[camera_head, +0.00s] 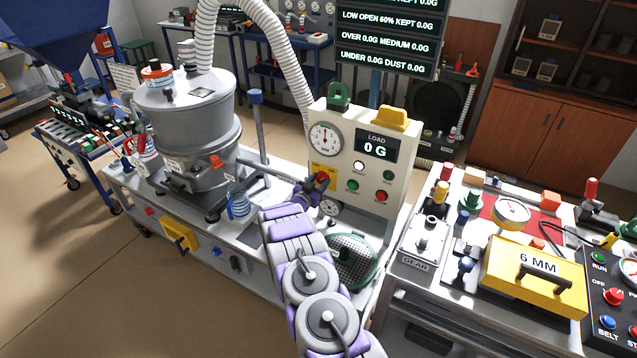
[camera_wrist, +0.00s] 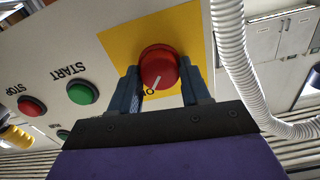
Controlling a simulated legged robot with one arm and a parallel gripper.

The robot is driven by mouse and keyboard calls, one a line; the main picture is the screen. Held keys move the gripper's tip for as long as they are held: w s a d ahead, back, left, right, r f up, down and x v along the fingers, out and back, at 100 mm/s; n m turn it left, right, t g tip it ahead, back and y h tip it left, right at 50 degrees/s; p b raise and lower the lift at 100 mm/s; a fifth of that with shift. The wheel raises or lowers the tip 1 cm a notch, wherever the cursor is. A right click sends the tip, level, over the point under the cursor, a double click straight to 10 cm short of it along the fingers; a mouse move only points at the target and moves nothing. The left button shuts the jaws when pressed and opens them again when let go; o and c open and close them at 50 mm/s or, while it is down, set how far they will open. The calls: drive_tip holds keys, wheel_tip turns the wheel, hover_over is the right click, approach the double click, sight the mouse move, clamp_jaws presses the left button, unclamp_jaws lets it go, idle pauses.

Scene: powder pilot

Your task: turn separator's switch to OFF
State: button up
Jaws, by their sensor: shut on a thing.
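The separator's control panel (camera_head: 399,170) is a cream box with a gauge, a load display reading 0 G and buttons. Its switch is a round red knob (camera_head: 322,177) on a yellow plate (camera_wrist: 190,22) at the panel's left. In the wrist view the red knob (camera_wrist: 158,68) sits between the two blue-grey fingers of my gripper (camera_wrist: 160,88), which is shut on it. A white pointer line on the knob points down-left, near partly hidden lettering. The fingers and gripper body cover part of the plate's markings. The separator (camera_head: 190,110) is a grey metal drum left of the panel.
Green START (camera_wrist: 82,92) and red STOP (camera_wrist: 32,106) buttons are close beside the knob. A green-rimmed mesh sieve (camera_head: 352,262) lies below my gripper. Another bench with a yellow 6 MM case (camera_head: 535,275) stands to the right.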

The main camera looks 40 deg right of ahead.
drive_tip(key=shift+n+p, duration=0.3)
drive_tip(key=shift+n, duration=0.1)
drive_tip(key=shift+r+n+p, duration=0.1)
drive_tip(key=shift+n+p, duration=0.45)
drive_tip(key=shift+n, duration=0.45)
drive_tip(key=n, duration=0.4)
drive_tip(key=shift+w+a+p, duration=0.1)
drive_tip(key=shift+w+p, duration=0.05)
drive_tip(key=shift+p, duration=0.2)
drive_tip(key=n, duration=0.5)
drive_tip(key=shift+a+f, duration=0.1)
drive_tip(key=shift+f, duration=0.1)
drive_tip(key=n, duration=0.4)
drive_tip(key=shift+w, duration=0.1)
drive_tip(key=shift+a+f+n, duration=0.1)
drive_tip(key=shift+n, duration=0.2)
drive_tip(key=o, duration=0.8)
drive_tip(key=shift+w+f, duration=0.1)
drive_tip(key=shift+w, duration=0.05)
drive_tip(key=shift+o, duration=1.2)
